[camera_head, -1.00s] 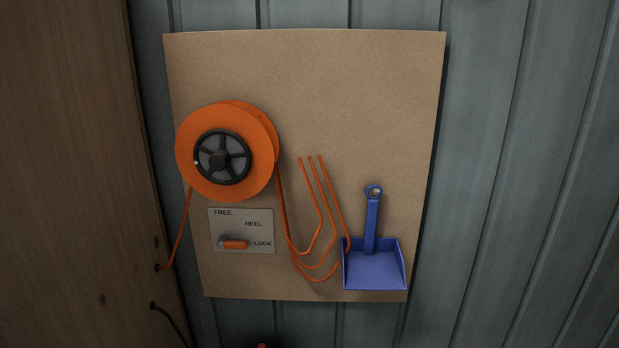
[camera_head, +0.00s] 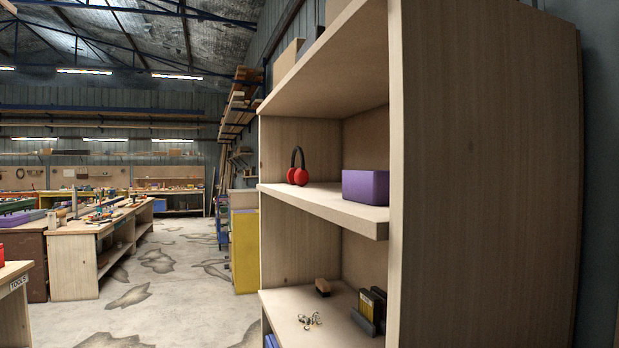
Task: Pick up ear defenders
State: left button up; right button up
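The ear defenders (camera_head: 298,170) have red cups and a black headband. They stand upright, band up, on the middle shelf (camera_head: 325,199) of a wooden shelf unit, near its far left end. A purple box (camera_head: 365,187) sits on the same shelf to their right, with a gap between them. Neither of my grippers is in view.
The shelf unit's side panel (camera_head: 485,170) rises close on the right. A yellow cabinet (camera_head: 244,250) stands beyond. Workbenches (camera_head: 75,265) stand at left; the floor (camera_head: 185,290) between is open.

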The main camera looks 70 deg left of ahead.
aim_at(300, 177)
jog(key=u, duration=2.55)
jog(key=i+u, duration=0.45)
jog(key=i, duration=2.9)
jog(key=i+j, duration=0.1)
jog(key=i, duration=2.6)
jog(key=l+z, duration=0.05)
jog(key=l, duration=0.05)
